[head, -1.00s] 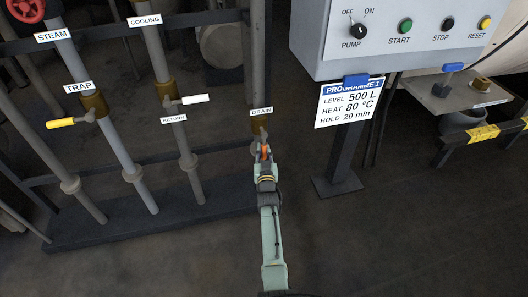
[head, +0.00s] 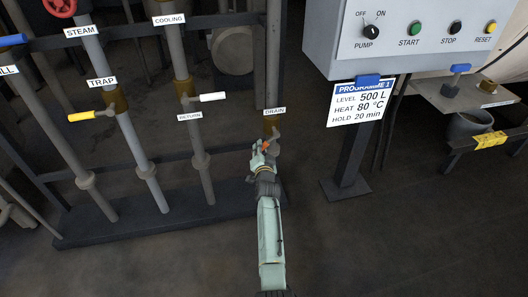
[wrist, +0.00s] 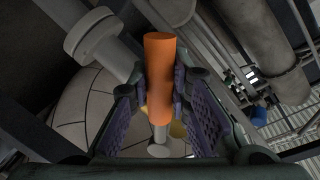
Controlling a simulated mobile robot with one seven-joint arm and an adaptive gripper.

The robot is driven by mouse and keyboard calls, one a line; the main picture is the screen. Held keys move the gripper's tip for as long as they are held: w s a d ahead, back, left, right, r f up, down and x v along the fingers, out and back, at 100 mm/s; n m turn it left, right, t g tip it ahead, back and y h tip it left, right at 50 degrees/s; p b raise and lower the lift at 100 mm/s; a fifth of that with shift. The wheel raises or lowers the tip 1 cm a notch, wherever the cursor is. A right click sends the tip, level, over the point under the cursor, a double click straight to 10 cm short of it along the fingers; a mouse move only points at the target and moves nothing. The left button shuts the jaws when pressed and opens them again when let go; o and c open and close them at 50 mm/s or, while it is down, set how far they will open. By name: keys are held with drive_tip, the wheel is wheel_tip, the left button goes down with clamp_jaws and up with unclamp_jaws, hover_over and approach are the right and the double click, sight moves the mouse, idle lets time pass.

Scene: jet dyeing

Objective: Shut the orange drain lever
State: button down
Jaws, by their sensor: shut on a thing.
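The orange drain lever shows as a small orange tip (head: 266,146) in the head view, just below the brass drain valve (head: 270,127) and its DRAIN label. Its orange grip (wrist: 158,80) stands large in the middle of the wrist view, with a thin metal stem below it. My gripper (head: 264,147) is at the lever; its purple-padded fingers (wrist: 161,108) lie on both sides of the orange grip and close on it. My gripper hides much of the lever and its stem in the head view.
To the left stand the TRAP pipe with a yellow lever (head: 84,116) and the RETURN pipe with a white lever (head: 208,97). A control box (head: 405,40) on a dark post (head: 347,165) stands to the right. The floor in front is open.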

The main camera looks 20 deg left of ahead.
drive_tip(key=r+m+p, duration=0.1)
drive_tip(key=a+r+m+p, duration=0.1)
drive_tip(key=s+r+m+g+p, duration=0.1)
drive_tip(key=shift+s+a+r+m+y, duration=0.1)
drive_tip(key=shift+a+m+y, duration=0.2)
drive_tip(key=shift+a+m, duration=0.1)
drive_tip(key=shift+s+a+r+m+g+y+p, duration=0.1)
drive_tip(key=shift+r+m+g+y+p, duration=0.15)
drive_tip(key=shift+r+m+p, duration=0.45)
drive_tip(key=shift+s+a+r+m+g+y+p, duration=0.15)
drive_tip(key=shift+r+m+y+p, duration=0.15)
drive_tip(key=shift+r+m, duration=0.65)
drive_tip(key=shift+w+f+m, duration=0.1)
drive_tip(key=shift+f+m, duration=0.05)
drive_tip(key=shift+m, duration=0.1)
drive_tip(key=c, duration=1.5)
unclamp_jaws()
drive_tip(key=shift+d, duration=0.1)
drive_tip(key=shift+o, duration=0.2)
drive_tip(key=v, duration=1.2)
